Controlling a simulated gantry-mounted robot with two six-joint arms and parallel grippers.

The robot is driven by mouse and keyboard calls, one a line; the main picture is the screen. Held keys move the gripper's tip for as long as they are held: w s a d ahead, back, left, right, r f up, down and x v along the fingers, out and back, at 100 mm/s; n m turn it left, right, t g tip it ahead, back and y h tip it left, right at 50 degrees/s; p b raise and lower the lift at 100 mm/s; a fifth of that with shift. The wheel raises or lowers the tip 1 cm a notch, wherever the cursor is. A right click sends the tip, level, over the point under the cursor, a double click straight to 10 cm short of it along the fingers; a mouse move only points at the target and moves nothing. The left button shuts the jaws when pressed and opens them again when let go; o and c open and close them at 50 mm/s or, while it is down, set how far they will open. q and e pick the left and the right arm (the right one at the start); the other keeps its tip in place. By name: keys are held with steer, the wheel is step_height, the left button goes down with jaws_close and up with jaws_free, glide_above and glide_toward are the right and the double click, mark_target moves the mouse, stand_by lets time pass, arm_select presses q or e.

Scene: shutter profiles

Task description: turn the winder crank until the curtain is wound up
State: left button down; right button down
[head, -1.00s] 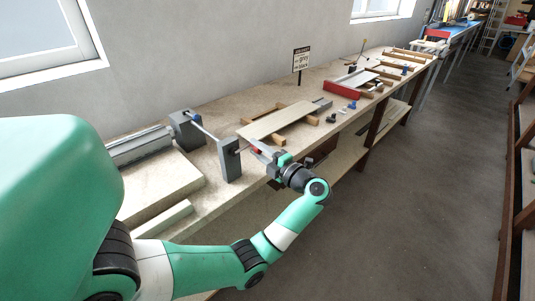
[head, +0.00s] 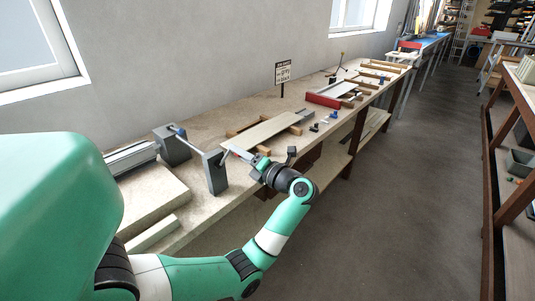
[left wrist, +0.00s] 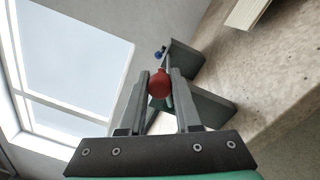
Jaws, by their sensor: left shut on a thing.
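The winder stands at the left of the bench in the head view, with a near grey upright (head: 215,174), a far grey upright (head: 172,146) and a thin rod between them. My left gripper (head: 232,151) is beside the near upright, on its right side. In the left wrist view its two fingers (left wrist: 159,92) are shut on the red crank knob (left wrist: 159,83). Both grey uprights show behind the knob there, the nearer one (left wrist: 206,106) partly hidden by a finger. The curtain is not clearly distinguishable. My right gripper is out of view.
A pale grey profile (head: 130,157) lies left of the winder. A light board (head: 262,131) rests on wooden blocks to the right. A small sign (head: 283,73) and a red piece (head: 322,100) stand farther along. The aisle floor (head: 400,210) is clear.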

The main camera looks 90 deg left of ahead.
arm_select(q)
steer(key=shift+r, duration=0.1)
steer(key=c, duration=0.6)
jaws_free()
steer(key=p+v, duration=0.1)
steer(key=v, duration=1)
steer(key=shift+w+d+p, duration=0.2)
steer(key=shift+p, duration=0.1)
